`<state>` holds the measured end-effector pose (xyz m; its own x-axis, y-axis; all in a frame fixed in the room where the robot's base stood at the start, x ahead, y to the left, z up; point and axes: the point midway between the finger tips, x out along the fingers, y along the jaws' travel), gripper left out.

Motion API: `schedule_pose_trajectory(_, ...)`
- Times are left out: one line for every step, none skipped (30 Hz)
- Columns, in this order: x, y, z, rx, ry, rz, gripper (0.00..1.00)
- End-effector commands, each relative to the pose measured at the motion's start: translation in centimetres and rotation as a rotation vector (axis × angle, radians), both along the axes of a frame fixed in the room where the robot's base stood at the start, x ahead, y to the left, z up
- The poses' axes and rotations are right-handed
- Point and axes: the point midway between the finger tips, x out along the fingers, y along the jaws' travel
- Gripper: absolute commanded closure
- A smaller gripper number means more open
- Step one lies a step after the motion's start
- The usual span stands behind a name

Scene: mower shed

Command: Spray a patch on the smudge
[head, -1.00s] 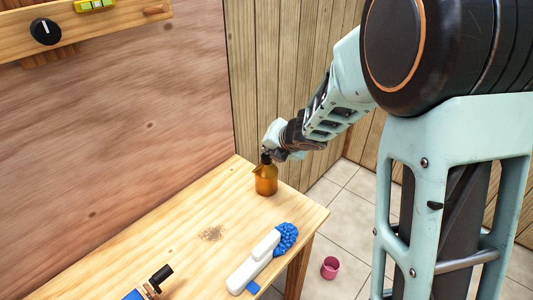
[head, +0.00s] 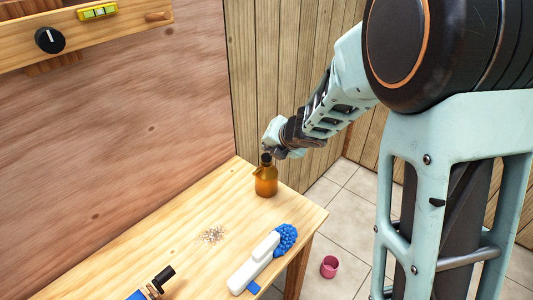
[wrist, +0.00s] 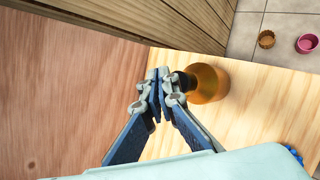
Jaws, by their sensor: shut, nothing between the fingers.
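An amber spray bottle (head: 266,182) with a dark top stands upright on the wooden bench (head: 180,215), near its far corner. It also shows in the wrist view (wrist: 210,84), just right of my fingers. My gripper (wrist: 159,76) is shut with nothing between its fingers. It is at the bottle's dark top, which a finger partly hides; I cannot tell whether they touch. In the head view my gripper (head: 269,153) is small and partly hidden. The smudge (head: 212,235) is on the bench top, in front of the bottle, covered with whitish specks.
A white brush with blue bristles (head: 263,258) lies at the bench's right edge. A blue tool with a black part (head: 150,285) is at the near edge. A pink cup (head: 329,267) stands on the tiled floor. A wooden panel (head: 120,130) rises behind the bench.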

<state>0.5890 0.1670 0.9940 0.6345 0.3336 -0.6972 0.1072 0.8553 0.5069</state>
Motion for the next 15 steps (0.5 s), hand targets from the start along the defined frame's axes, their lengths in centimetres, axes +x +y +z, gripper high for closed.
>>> schedule_pose_trajectory(0.0, 0.0, 1.0, 0.000, -0.001, -0.001, 1.00)
schedule_pose_trajectory(0.0, 0.0, 1.3, 0.001, -0.001, 0.000, 1.00)
schedule_pose_trajectory(0.0, 0.0, 1.8, 0.001, -0.001, 0.000, 1.00)
schedule_pose_trajectory(0.0, 0.0, 2.1, 0.001, -0.001, 0.000, 1.00)
schedule_pose_trajectory(0.0, 0.0, 2.4, 0.001, -0.001, 0.000, 1.00)
schedule_pose_trajectory(0.0, 0.0, 2.8, 0.001, -0.001, -0.001, 1.00)
schedule_pose_trajectory(0.0, 0.0, 3.1, 0.001, -0.001, -0.001, 1.00)
schedule_pose_trajectory(0.0, 0.0, 3.4, 0.001, -0.001, -0.001, 1.00)
schedule_pose_trajectory(0.0, 0.0, 3.8, 0.001, -0.001, -0.001, 1.00)
schedule_pose_trajectory(0.0, 0.0, 4.1, 0.001, -0.001, -0.001, 1.00)
schedule_pose_trajectory(0.0, 0.0, 4.4, 0.001, -0.001, -0.001, 1.00)
schedule_pose_trajectory(0.0, 0.0, 4.8, 0.001, -0.001, -0.001, 1.00)
schedule_pose_trajectory(0.0, 0.0, 5.1, 0.001, -0.001, -0.001, 1.00)
schedule_pose_trajectory(0.0, 0.0, 5.3, 0.001, -0.001, -0.001, 1.00)
schedule_pose_trajectory(0.0, 0.0, 5.5, 0.001, -0.001, -0.001, 1.00)
